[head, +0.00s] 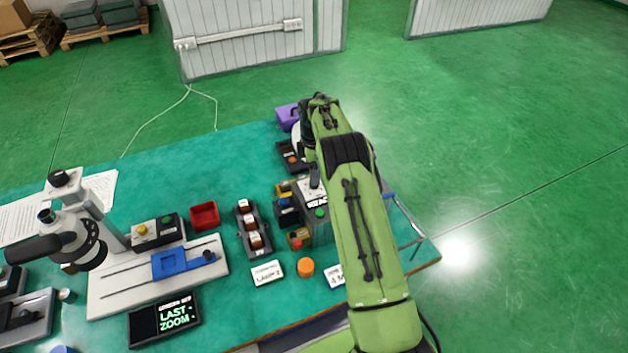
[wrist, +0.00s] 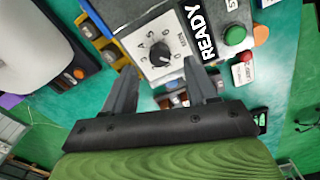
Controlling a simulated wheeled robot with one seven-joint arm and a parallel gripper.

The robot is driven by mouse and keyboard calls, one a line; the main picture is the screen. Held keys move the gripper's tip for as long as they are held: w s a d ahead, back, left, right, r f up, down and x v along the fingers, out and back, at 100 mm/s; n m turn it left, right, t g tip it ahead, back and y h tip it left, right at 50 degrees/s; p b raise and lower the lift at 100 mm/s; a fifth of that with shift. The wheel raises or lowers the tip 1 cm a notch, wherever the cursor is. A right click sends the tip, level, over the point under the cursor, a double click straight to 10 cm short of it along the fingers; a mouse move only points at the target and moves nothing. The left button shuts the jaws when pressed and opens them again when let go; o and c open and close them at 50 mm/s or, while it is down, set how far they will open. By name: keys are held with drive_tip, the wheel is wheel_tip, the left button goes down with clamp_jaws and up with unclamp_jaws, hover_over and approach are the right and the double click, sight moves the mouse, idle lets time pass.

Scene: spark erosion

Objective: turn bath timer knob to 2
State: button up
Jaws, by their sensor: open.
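In the wrist view, the timer knob (wrist: 162,52) is a small black knob on a white dial plate (wrist: 147,30) with printed numbers. My gripper (wrist: 160,68) is open, with one finger on each side of the dial and the knob between the tips. I cannot tell whether either finger touches it. In the head view, my arm covers much of the timer box (head: 318,228) and hides the knob.
Beside the dial are a READY label (wrist: 208,35), a green button (wrist: 234,36) and a red button (wrist: 247,57). A black box with an orange button (head: 291,158) and a purple case (head: 287,116) stand behind. An orange cap (head: 305,267) lies in front.

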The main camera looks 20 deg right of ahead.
wheel_tip(320, 180, down, 4)
drive_tip(key=shift+f, duration=0.2)
drive_tip(key=c, duration=1.1)
drive_tip(key=shift+o, duration=0.2)
drive_tip(key=shift+m, duration=0.4)
drive_tip(key=m+b, duration=0.2)
drive_tip(key=m, duration=0.1)
drive_tip(key=shift+m, duration=0.3)
drive_tip(key=m, duration=0.4)
drive_tip(key=shift+m+b, duration=0.3)
drive_tip(key=shift+b, duration=0.1)
drive_tip(key=m, duration=0.4)
drive_tip(key=shift+r+m+b, duration=0.1)
drive_tip(key=shift+m+b, duration=0.2)
drive_tip(key=shift+m, duration=2.1)
